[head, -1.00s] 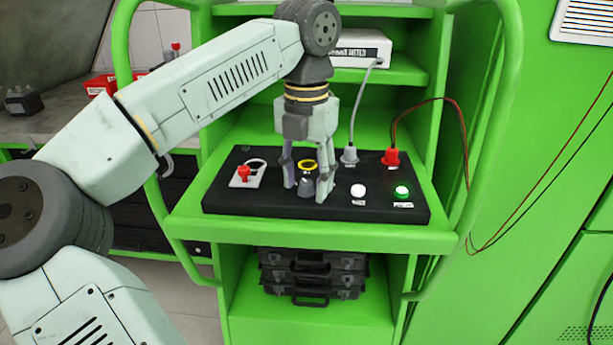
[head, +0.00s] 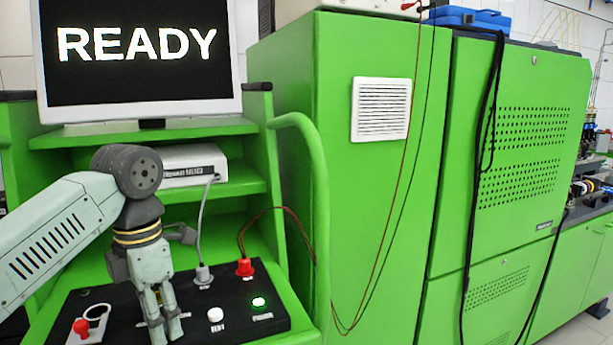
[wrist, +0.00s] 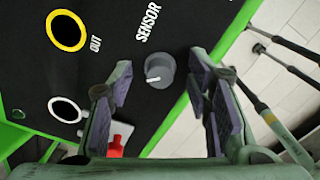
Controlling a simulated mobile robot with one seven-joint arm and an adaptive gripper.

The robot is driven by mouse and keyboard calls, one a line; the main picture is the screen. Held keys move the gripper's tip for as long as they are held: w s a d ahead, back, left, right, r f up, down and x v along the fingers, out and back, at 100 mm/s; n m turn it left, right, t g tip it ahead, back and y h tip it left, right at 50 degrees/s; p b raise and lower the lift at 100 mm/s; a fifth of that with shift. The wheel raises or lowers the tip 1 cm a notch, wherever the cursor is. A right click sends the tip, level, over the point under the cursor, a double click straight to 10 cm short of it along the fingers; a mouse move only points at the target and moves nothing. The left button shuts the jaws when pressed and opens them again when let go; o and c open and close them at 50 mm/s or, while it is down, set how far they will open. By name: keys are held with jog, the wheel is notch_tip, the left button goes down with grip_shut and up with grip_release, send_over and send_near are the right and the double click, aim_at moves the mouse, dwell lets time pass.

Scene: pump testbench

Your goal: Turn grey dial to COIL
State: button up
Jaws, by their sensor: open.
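The grey dial (wrist: 160,69) sits on the black panel by the word SENSOR in the wrist view. Its white mark points to the lower left in that picture. My gripper (wrist: 160,86) is open, one finger on each side of the dial with visible gaps, so it is not gripping it. I cannot tell how far down the fingertips reach. In the head view my gripper (head: 164,326) points down at the panel, and its fingers hide the dial there. The word OUT shows beside a yellow ring; I see no COIL label.
The panel (head: 118,314) also has a red switch (head: 82,327), a white button (head: 215,314), a lit green button (head: 258,302), a grey plug (head: 203,276) and a red plug (head: 244,267) with cables. A monitor (head: 140,90) reads READY. Green cart rails flank the panel.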

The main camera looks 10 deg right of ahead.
jog(key=m+p, duration=0.1)
jog(key=m, duration=0.1)
jog(key=m+p, duration=0.1)
jog(key=m, duration=0.1)
jog(key=m+p, duration=0.2)
jog(key=shift+r+m, duration=0.25)
jog(key=shift+m, duration=0.65)
notch_tip(320, 180, up, 11)
jog(key=b, duration=0.2)
jog(key=w+d+m+t+h, duration=0.25)
jog(key=d+h, duration=0.25)
jog(key=d, duration=0.8)
jog(key=s+d+r+h+b, duration=0.1)
jog(key=s+d+r+h, duration=0.3)
jog(key=d+r+h, duration=0.3)
jog(key=shift+d+r+t, duration=0.45)
jog(key=shift+d+r, duration=0.8)
jog(key=shift+d, duration=0.5)
jog(key=shift+s, duration=0.1)
